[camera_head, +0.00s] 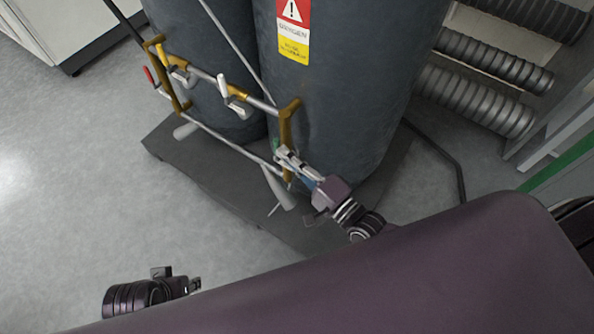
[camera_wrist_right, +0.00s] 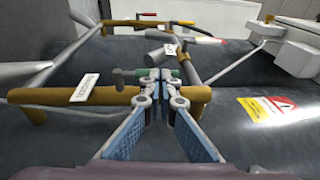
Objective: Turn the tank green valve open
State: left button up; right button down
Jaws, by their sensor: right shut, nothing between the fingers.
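The tank's green valve handle (camera_wrist_right: 148,72) shows in the right wrist view, partly hidden behind my fingertips, beside the brown-gold pipe. A small bit of the green valve (camera_head: 276,146) also shows in the head view at the lower right of the pipe frame. My right gripper (camera_wrist_right: 160,78) is shut and empty, its fingertips at the green valve; I cannot tell whether they touch it. In the head view my right gripper (camera_head: 284,156) reaches up-left to the pipe frame. My left gripper (camera_head: 182,279) is low at the left, away from the tanks; its finger opening is unclear.
Two dark grey tanks (camera_head: 340,90) stand on a dark base plate (camera_head: 190,172). The pipe frame carries a red handle (camera_head: 150,76) and white-tagged valves. Ribbed metal cylinders (camera_head: 480,95) lie at the upper right. The floor at the left is clear.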

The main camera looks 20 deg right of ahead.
dwell(0.3)
notch_tip(320, 180, up, 10)
dwell(0.6)
jog(key=shift+a, duration=0.1)
